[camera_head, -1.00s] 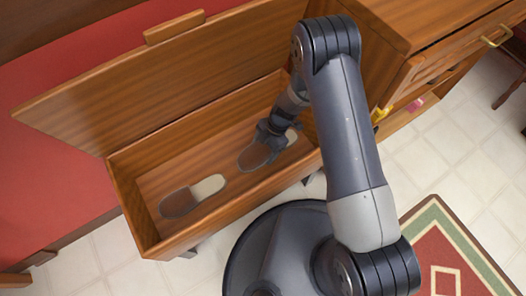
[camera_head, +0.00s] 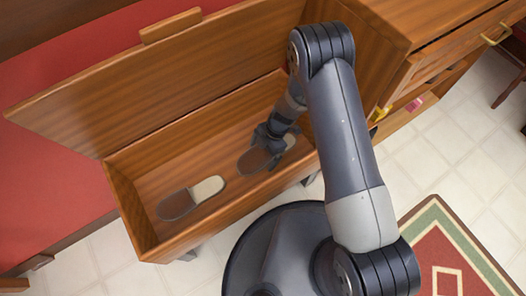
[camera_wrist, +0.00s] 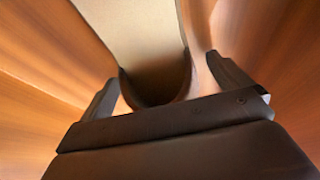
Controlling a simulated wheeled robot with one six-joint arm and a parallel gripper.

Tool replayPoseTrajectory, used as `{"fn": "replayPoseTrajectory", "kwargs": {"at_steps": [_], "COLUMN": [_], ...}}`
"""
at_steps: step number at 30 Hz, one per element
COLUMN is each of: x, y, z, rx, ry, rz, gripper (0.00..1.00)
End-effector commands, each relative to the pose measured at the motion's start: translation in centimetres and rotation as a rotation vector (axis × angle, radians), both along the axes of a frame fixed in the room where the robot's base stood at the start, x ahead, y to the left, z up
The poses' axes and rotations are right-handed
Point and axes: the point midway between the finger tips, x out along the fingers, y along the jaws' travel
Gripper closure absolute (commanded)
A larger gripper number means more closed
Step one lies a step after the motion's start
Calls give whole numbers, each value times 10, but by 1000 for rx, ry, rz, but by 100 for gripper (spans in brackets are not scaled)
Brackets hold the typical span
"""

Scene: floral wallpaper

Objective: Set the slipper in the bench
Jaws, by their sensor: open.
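The wooden bench (camera_head: 215,221) stands with its lid (camera_head: 160,76) raised, showing its open inside. One slipper (camera_head: 208,188), brown with a pale insole, lies on the bench floor toward the left. A second, similar slipper (camera_head: 255,160) is in the bench to the right, partly hidden by my gripper (camera_head: 268,140). In the wrist view my gripper (camera_wrist: 160,88) is open, with one finger on each side of this slipper (camera_wrist: 130,28). The fingers appear apart from its sides. Whether the slipper rests on the bench floor is hard to tell.
A wooden cabinet with drawers (camera_head: 455,62) stands right of the bench, with small yellow and pink items (camera_head: 414,105) on a low shelf. A patterned rug (camera_head: 440,235) lies at the lower right on the tiled floor. The bench's middle floor is mostly free.

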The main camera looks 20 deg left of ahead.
Motion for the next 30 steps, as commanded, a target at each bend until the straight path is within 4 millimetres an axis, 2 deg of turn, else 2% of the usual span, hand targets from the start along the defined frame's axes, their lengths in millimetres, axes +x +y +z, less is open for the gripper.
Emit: {"fn": "replayPoseTrajectory", "kwargs": {"at_steps": [5,15,21,25,30], "x": [1,23,32,35,36], "y": [0,-18,-26,-28,-29], "z": [7,74,103,112,113], "rx": [1,1,0,0,-1], "ry": [-1,-4,-1,0,1], "rz": [0,-2,0,-1,-1], "gripper": [3,3,3,3,3]}}
